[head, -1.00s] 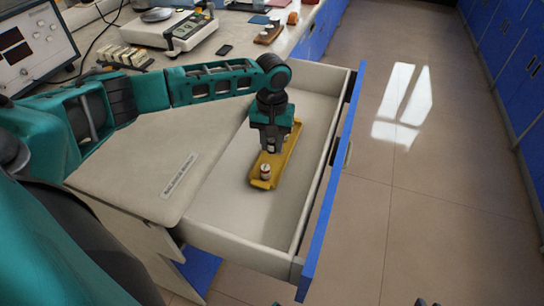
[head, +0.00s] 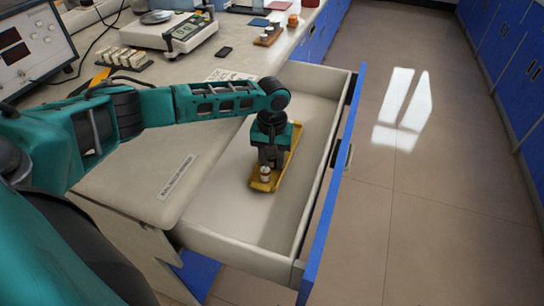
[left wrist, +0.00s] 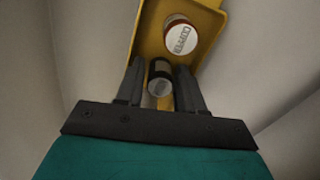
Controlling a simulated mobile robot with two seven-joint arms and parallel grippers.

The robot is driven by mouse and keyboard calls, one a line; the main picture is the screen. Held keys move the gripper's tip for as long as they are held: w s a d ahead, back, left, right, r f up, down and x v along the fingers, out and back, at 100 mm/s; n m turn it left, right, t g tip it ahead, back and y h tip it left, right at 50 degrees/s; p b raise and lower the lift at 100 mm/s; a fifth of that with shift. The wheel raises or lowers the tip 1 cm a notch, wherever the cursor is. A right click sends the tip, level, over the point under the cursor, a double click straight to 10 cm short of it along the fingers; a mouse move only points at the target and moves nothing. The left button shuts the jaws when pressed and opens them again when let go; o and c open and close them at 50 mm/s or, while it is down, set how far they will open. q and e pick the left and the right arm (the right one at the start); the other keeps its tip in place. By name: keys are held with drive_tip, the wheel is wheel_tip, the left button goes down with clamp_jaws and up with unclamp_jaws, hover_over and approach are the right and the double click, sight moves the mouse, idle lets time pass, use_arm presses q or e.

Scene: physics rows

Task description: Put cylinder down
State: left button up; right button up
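A yellow tray (head: 261,187) lies in the open drawer (head: 228,212). A small copper-labelled cylinder (head: 265,173) stands at its near end; in the left wrist view (left wrist: 181,39) it is ahead of my fingers. My left gripper (head: 268,164) points down over the tray, just behind that cylinder. In the left wrist view a dark cylinder with a pale labelled top (left wrist: 160,87) is between the fingers of my left gripper (left wrist: 160,75). Narrow gaps show on both sides of it, so the fingers look open around it. Its contact with the tray is hidden. My right gripper is out of view.
The drawer walls and blue front (head: 334,180) surround the tray. The worktop (head: 140,165) is left of the drawer. The floor at right is clear.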

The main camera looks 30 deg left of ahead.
use_arm(q)
wheel_tip(320, 180, up, 12)
drive_tip(key=p, duration=0.4)
drive_tip(key=shift+r, duration=0.15)
idle(0.3)
